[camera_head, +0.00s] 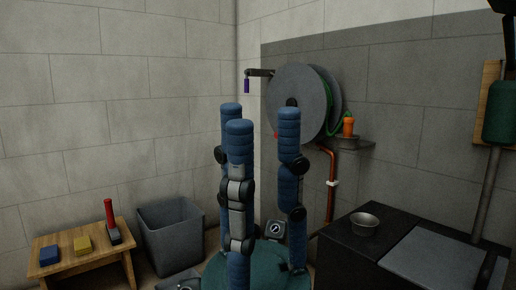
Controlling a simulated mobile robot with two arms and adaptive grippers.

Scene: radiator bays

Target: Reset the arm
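My arms stand folded upright in the middle of the head view, with blue padded sleeves, dark joints and a grey link section. They rise above a round teal base that is mine. I cannot make out the fingertips of my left gripper, so its opening is unclear. My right gripper cannot be picked out. Nothing is seen held.
A wooden table (92,264) at left bears a blue block (49,255), a yellow block (83,245) and a red-handled tool (109,218). A grey bin (171,237) stands beside it. A hose reel (297,101) is behind my arms. A metal bowl (364,224) sits on the dark counter (385,241) at right.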

